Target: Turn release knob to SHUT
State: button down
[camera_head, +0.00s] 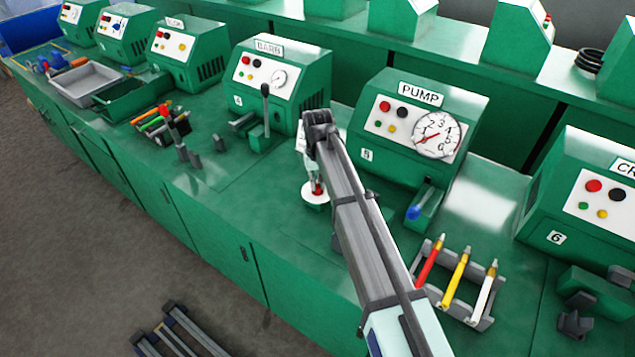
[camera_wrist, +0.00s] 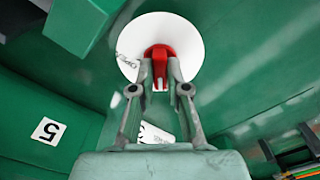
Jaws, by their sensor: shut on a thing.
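The release knob (camera_wrist: 160,52) is red and sits on a round white dial plate (camera_wrist: 197,32) in the wrist view. My gripper (camera_wrist: 160,76) is shut on the knob, with one finger on each side of it. Dark lettering shows at the left of the plate, too small to read surely. Another white patch shows between my fingers, mostly hidden. In the head view the white plate (camera_head: 312,199) lies on the green bench left of the PUMP unit (camera_head: 410,125), and my arm covers part of it.
The PUMP unit has a round gauge (camera_head: 437,134) and a blue-tipped lever (camera_head: 414,212). A rack (camera_head: 485,322) with red, yellow and white tools stands to the right of my arm. The BARB unit (camera_head: 268,80) stands at the left. Bare bench lies left of the plate.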

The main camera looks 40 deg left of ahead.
aim_at(317, 184)
jog(key=c, duration=1.2)
grip_release()
jog(key=shift+o, duration=0.2)
notch_tip(317, 184, up, 12)
notch_tip(317, 184, down, 12)
jog(key=shift+f, duration=0.1)
dwell(0.5)
